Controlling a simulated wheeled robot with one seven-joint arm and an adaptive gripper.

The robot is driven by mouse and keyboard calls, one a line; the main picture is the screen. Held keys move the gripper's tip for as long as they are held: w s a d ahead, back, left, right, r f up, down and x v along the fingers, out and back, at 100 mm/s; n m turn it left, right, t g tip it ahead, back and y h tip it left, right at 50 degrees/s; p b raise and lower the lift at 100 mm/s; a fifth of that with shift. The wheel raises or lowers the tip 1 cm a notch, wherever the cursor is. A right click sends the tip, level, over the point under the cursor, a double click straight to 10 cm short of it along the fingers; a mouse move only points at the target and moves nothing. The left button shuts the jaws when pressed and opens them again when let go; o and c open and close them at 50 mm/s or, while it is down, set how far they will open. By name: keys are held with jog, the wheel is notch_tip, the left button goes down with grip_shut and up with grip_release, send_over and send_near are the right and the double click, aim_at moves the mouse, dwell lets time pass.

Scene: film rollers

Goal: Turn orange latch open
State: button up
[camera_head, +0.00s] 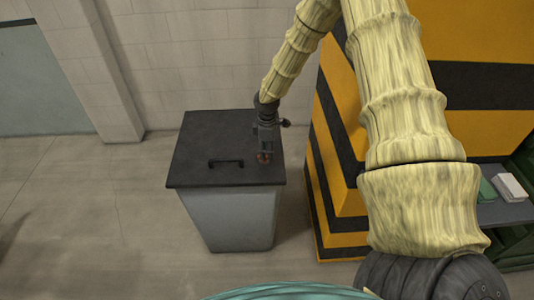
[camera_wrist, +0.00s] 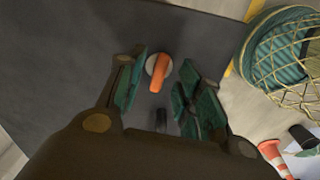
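The orange latch (camera_wrist: 160,70) is a short bar on a round grey base, set on the dark lid (camera_wrist: 70,60). In the wrist view the latch lies between the two green finger pads of my gripper (camera_wrist: 164,66), with a gap on each side. My gripper is open and holds nothing. In the head view my gripper (camera_head: 265,150) points down over the right part of the dark lid (camera_head: 210,135). Whether the fingers touch the lid cannot be told.
The lid tops a grey bin (camera_head: 232,220) and carries a black handle (camera_head: 226,163) left of my gripper. A yellow and black striped block (camera_head: 335,180) stands close on the right. An orange and white cone (camera_wrist: 272,155) shows at lower right in the wrist view. Floor left is clear.

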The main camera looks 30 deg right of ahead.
notch_tip(320, 180, up, 10)
jog(key=shift+f, duration=0.15)
dwell(0.3)
dwell(0.4)
jog(key=s+a+f+m+y, duration=0.2)
jog(key=s+a+f+m, duration=0.3)
jog(key=s+a+f, duration=1.15)
jog(key=s+a+f+m, duration=0.1)
jog(key=s+f+m, duration=0.1)
jog(key=s, duration=0.5)
jog(key=s+a+f+m+h, duration=0.1)
jog(key=s+a+f+m, duration=0.1)
jog(key=s, duration=0.6)
jog(key=s+a+f+m+h, duration=0.1)
jog(key=s+f, duration=0.2)
jog(key=s, duration=0.4)
jog(key=shift+s+a+m, duration=0.3)
jog(key=shift+a+m, duration=0.05)
jog(key=shift+m, duration=0.05)
jog(key=shift+o, duration=0.4)
